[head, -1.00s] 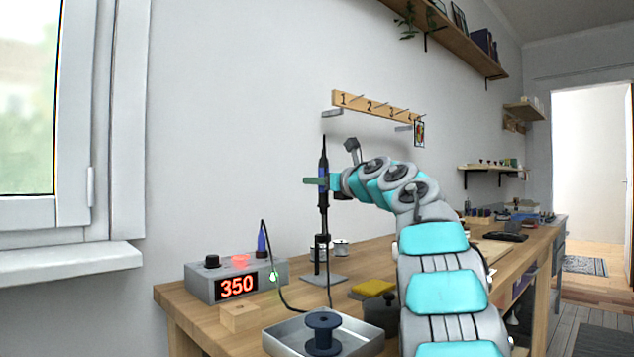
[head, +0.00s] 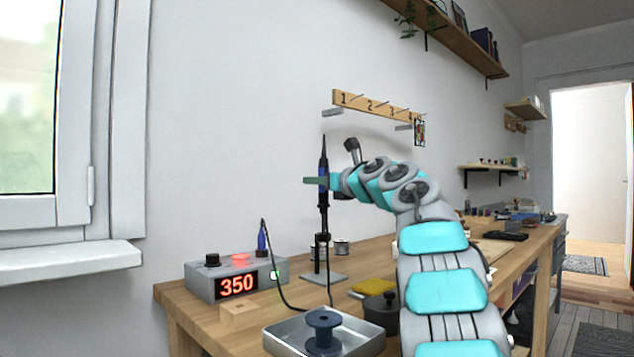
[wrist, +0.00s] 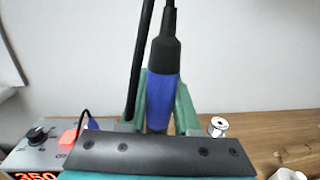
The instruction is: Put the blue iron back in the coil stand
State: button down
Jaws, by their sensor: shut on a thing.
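My gripper (head: 318,181) is shut on the blue iron (head: 323,190) and holds it upright above the bench. The iron has a blue grip, a thin black upper end and a dark lower part. In the wrist view the blue grip (wrist: 160,98) sits between my green fingers, with its black collar above. The coil stand (head: 323,278) has a grey base plate and a dark upright part directly below the iron. I cannot tell from these views whether the iron's lower end is inside the coil.
A soldering station (head: 235,278) showing 350 stands left of the stand. A metal tray (head: 370,336) with a dark spool (head: 323,330) is in front. A yellow sponge (head: 374,287), a dark pot (head: 381,312) and a wooden block (head: 239,316) are near. A black cord loops between station and stand.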

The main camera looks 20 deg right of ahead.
jog(key=shift+f+b, duration=2.8)
jog(key=shift+f, duration=0.4)
dwell(0.6)
jog(key=shift+c, duration=0.4)
grip_release()
dwell(0.4)
notch_tip(320, 180, up, 7)
jog(key=p, duration=0.7)
dwell(0.4)
dwell(0.7)
